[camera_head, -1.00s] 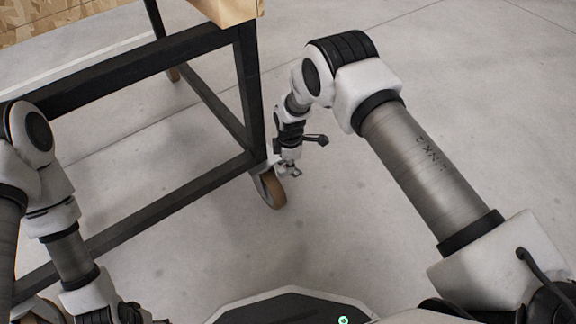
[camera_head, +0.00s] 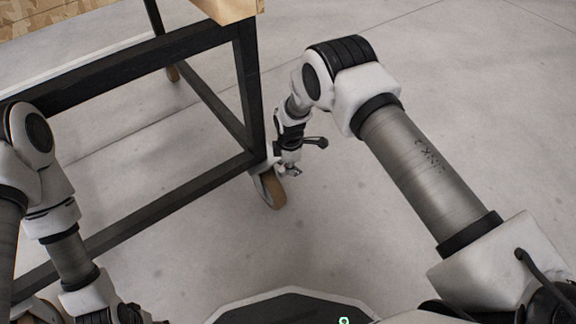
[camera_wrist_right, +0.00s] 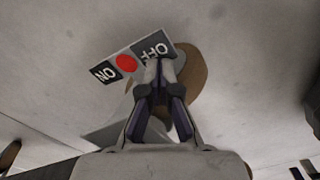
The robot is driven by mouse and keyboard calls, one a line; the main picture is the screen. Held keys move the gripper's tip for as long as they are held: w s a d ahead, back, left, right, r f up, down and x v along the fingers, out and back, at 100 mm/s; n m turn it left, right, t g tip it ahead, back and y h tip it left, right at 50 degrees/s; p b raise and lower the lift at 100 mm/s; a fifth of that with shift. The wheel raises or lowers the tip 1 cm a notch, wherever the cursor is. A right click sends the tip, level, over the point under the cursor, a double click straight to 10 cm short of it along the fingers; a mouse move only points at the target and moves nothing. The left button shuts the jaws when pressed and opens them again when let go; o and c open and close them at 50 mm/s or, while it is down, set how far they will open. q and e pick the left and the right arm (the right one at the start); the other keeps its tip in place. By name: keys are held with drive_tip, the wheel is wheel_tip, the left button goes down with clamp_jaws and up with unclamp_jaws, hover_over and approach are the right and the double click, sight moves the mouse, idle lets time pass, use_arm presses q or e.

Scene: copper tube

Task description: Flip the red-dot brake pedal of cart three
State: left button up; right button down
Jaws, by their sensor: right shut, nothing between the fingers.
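The brake pedal (camera_wrist_right: 107,74) is a plate with a dark ON end, a red dot (camera_wrist_right: 126,63) in the middle and a dark OFF end (camera_wrist_right: 155,50). It sits at the cart's caster wheel (camera_wrist_right: 194,80), which also shows in the head view (camera_head: 270,190). My right gripper (camera_wrist_right: 158,72) is shut and empty, its tips at the OFF end and covering part of it. I cannot tell whether they touch it. In the head view the right gripper (camera_head: 290,163) is beside the caster, below the cart's near corner. My left gripper's fingers are out of view.
The cart has a dark metal frame (camera_head: 246,90) and a wooden top (camera_head: 228,10). A lower rail (camera_head: 165,205) runs between my two arms. The grey floor (camera_head: 480,110) to the right is clear.

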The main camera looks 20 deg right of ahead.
drive_tip(key=shift+f+b, duration=0.45)
drive_tip(key=shift+f, duration=0.35)
wheel_tip(320, 180, up, 7)
drive_tip(key=p, duration=0.6)
idle(0.4)
